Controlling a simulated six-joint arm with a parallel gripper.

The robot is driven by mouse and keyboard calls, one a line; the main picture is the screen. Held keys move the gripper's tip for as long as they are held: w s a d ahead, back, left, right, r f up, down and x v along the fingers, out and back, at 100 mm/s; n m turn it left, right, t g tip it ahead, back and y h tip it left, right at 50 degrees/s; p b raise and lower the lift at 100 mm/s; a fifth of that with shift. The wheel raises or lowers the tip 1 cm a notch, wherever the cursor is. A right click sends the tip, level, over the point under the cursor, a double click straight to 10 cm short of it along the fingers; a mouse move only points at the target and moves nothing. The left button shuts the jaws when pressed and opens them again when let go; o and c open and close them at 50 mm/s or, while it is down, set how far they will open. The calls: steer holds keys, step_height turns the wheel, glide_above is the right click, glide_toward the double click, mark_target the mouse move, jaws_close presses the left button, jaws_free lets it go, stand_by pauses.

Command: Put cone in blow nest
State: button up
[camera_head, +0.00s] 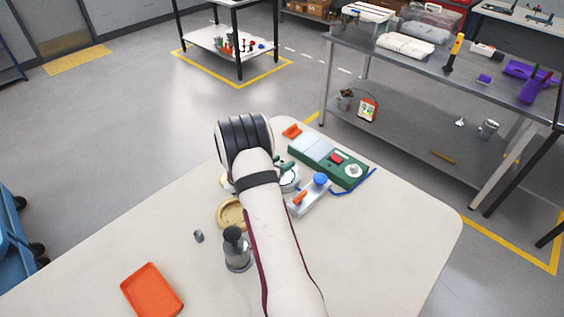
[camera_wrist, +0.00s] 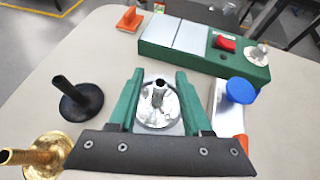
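A shiny steel piece (camera_wrist: 160,105) with a round flange and an upright hollow stem sits between the green fingers of my gripper (camera_wrist: 160,88). The fingers stand on both sides of its flange; whether they touch it is unclear. In the head view my gripper (camera_head: 287,168) is largely hidden behind my wrist, and the steel piece is partly visible there. To the left in the wrist view are a black flanged piece (camera_wrist: 78,98) with a tilted stem and a brass one (camera_wrist: 42,155). I cannot tell which piece is the cone or which part is the blow nest.
A green box (camera_wrist: 190,45) with a red switch (camera_wrist: 225,43) stands beyond. A fixture with a blue knob (camera_wrist: 240,90) is close on the right. A grey bottle (camera_head: 237,250) and an orange tray (camera_head: 150,291) are nearer on the table. The right front table is clear.

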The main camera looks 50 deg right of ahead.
steer(key=shift+r, duration=0.25)
steer(key=v, duration=1.2)
steer(key=s+a+r+m+g+y, duration=0.1)
steer(key=s+a+r+m+g, duration=0.35)
steer(key=s+r+m, duration=0.5)
steer(key=s+a+m+y, duration=0.6)
steer(key=s+a+m, duration=0.2)
steer(key=a, duration=0.5)
steer(key=s+a+m+t+y, duration=0.1)
steer(key=s+a+m+y, duration=0.5)
steer(key=a, duration=0.7)
steer(key=s+r+m, duration=0.1)
steer(key=s+m, duration=0.1)
steer(key=m, duration=0.1)
steer(key=shift+a+y, duration=0.3)
steer(key=shift+a, duration=0.05)
